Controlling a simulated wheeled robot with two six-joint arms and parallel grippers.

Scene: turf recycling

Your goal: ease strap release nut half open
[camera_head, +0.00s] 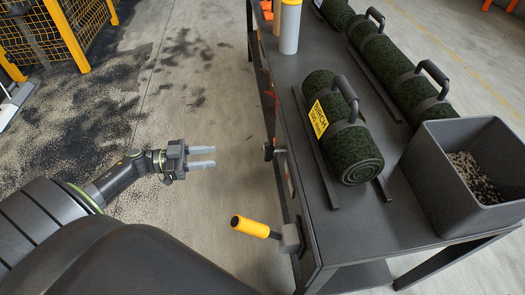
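My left gripper (213,157) reaches in from the left over the floor, with its two grey fingers parallel, apart and empty, pointing right toward the table side. A gap separates it from the table. A small dark round part (268,151) sticks out from the table's left side; I cannot tell whether it is the strap release nut. A lever with a yellow grip (249,227) sticks out left from a grey block at the table's near corner. A green turf roll (350,150) with a dark strap, handle and yellow label lies on the table. My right gripper is not in view.
The dark table (372,215) fills the right side. A grey bin (440,180) with granules stands at its right, longer turf rolls (385,60) behind, and a white-and-orange cylinder (290,28) at the back. Yellow mesh fencing (45,32) stands far left.

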